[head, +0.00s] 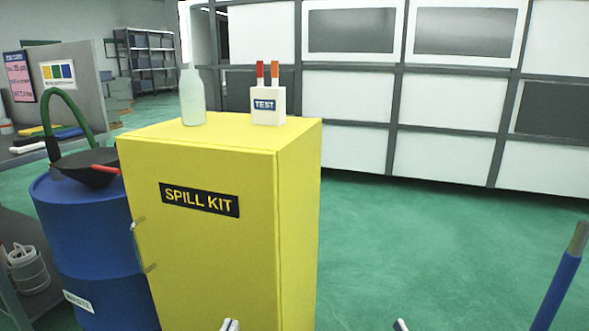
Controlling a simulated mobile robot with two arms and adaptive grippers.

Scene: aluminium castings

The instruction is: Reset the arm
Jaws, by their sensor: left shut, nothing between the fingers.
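My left gripper (230,325) shows only as a small white and dark tip at the bottom edge, in front of the lower part of the yellow spill kit cabinet (215,255). It is shut with nothing in it. A similar small tip of my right gripper (401,325) shows at the bottom edge, over the green floor to the right of the cabinet. Too little of it shows to tell its jaws. Most of both arms is out of the picture.
A pale bottle (192,97) and a white TEST box (268,105) with red and orange sticks stand on the cabinet. A blue drum (85,250) with a black funnel is at left. A blue post (558,290) stands at right. Green floor (410,235) between is clear.

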